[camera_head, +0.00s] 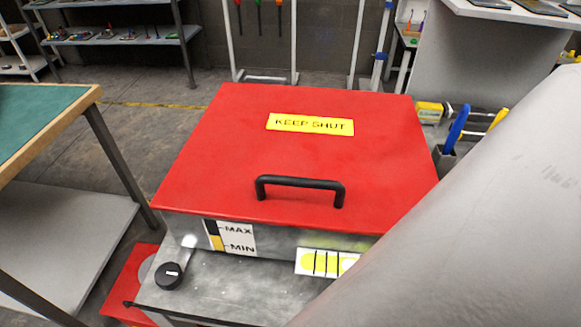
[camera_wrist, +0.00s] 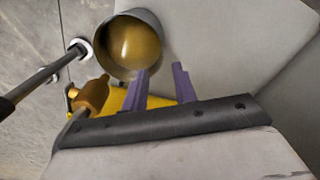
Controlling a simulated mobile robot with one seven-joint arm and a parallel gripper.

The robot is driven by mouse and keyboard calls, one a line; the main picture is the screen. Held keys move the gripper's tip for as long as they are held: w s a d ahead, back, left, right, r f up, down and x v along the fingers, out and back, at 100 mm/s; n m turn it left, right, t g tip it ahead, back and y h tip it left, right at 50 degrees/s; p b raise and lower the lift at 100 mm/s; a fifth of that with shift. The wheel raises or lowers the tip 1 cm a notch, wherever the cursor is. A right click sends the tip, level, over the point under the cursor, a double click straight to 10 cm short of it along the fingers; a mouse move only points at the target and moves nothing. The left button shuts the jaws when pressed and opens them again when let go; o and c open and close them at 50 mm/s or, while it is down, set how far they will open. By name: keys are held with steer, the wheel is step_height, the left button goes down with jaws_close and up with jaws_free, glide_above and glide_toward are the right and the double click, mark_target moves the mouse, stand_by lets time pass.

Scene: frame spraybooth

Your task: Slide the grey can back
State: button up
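A round grey can (camera_wrist: 154,22) shows in the wrist view, its mouth toward the camera and a dull yellow inside. It lies just beyond and to the left of my fingertips. My gripper (camera_wrist: 162,68) has two purple fingers, apart, with nothing visible between them. The left fingertip overlaps the can's lower rim in the picture; I cannot tell whether they touch. In the head view, neither the can nor my gripper can be made out; my grey arm covers the lower right.
A red lid (camera_head: 230,150) marked KEEP SHUT, with a black handle (camera_head: 300,183), covers a grey box in the head view. A blue-handled tool (camera_head: 457,130) stands behind right. In the wrist view, a brown-handled yellow tool (camera_wrist: 92,97) and black rod (camera_wrist: 40,75) lie near the can.

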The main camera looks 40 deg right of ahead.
step_height(320, 180, down, 14)
steer(key=b, duration=0.1)
steer(key=shift+b, duration=0.4)
steer(key=shift+w, duration=0.1)
jaws_close()
stand_by(1.4)
